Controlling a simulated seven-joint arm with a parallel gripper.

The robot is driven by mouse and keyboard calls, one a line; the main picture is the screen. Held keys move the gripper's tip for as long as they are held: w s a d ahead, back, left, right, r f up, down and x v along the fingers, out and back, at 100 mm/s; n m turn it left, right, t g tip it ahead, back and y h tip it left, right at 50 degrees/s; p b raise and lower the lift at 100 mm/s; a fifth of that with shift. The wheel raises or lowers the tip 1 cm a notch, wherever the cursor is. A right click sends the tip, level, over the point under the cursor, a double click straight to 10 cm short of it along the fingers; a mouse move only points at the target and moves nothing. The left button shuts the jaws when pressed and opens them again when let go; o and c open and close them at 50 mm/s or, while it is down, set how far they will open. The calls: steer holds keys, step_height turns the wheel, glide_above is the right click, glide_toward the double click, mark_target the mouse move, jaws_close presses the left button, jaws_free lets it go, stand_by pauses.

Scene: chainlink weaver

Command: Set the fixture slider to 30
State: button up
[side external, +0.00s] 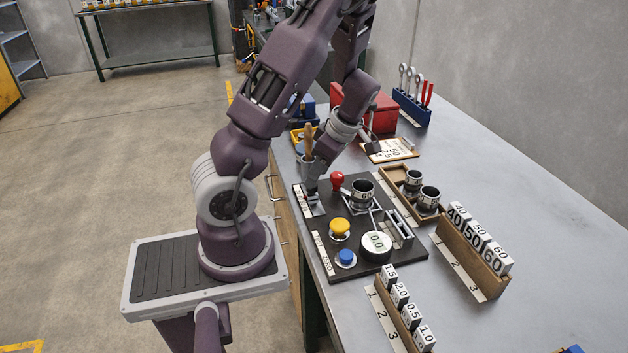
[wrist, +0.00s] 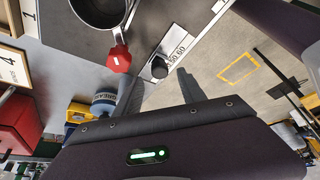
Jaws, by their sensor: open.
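The fixture slider has a black knob (wrist: 158,67) on a pale scale plate (wrist: 176,40) in the wrist view. Printed numbers beside it include 50 and 60; the rest of the scale is hard to read. In the side view the slider's pale plate (side external: 299,200) lies at the far left corner of the dark fixture board (side external: 318,238), and the knob is mostly hidden. My gripper (wrist: 160,92) is open and empty, its two fingers on either side of the knob in the picture. In the side view my gripper (side external: 312,188) is low over the slider; contact cannot be told.
A red-handled lever (side external: 337,181) and a dark cup (side external: 363,193) stand close to the right of my gripper. A yellow button (side external: 340,228), blue button (side external: 346,257) and round dial (side external: 376,246) are nearer.

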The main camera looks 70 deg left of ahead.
steer(key=x, duration=0.3)
steer(key=shift+f, duration=0.2)
jaws_close()
stand_by(1.2)
